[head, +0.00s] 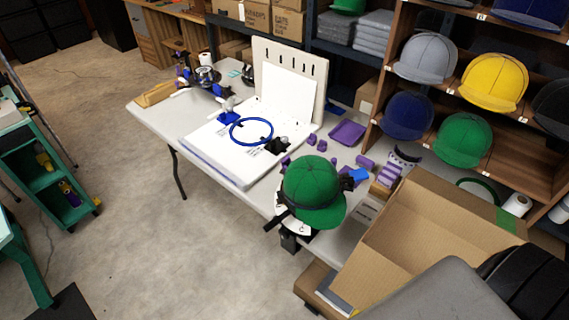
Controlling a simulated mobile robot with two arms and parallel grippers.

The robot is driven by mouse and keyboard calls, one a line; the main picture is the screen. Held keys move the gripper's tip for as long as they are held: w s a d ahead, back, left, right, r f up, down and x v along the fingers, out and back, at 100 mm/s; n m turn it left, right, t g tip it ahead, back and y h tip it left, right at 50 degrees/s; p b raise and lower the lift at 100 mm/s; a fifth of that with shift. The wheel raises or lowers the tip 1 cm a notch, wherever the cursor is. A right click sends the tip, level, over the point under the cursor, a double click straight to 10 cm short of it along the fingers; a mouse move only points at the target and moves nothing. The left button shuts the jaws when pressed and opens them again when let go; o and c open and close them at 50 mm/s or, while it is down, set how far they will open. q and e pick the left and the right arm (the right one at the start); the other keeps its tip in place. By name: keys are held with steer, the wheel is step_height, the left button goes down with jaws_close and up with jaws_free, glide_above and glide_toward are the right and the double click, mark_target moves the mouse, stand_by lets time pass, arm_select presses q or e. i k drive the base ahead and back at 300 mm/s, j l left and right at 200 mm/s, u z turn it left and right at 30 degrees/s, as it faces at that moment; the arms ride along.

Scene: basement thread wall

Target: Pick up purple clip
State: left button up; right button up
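Several small purple pieces lie on the white table, and I cannot tell which is the purple clip. Two small purple pieces (311,139) stand close together just left of a shallow purple tray (347,132). A purple block (365,162) lies right of the green cap, near a blue piece (357,175). Ribbed purple pieces (389,174) sit farther right. Another purple bit (286,160) shows just above the green cap, partly hidden. Neither of my grippers is in view.
A green cap (315,190) on a stand covers part of the white table's (146,113) near edge. An open cardboard box (420,235) stands at the right front. A white machine with a blue hoop (251,131) fills the table's middle. Bare floor (110,170) is free on the left.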

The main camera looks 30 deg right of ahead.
mark_target(311, 140)
steer(key=z, duration=0.2)
steer(key=i+j+z, duration=0.25)
steer(key=j+z, duration=0.25)
steer(key=i+j+z, duration=0.1)
steer(key=j+z, duration=0.2)
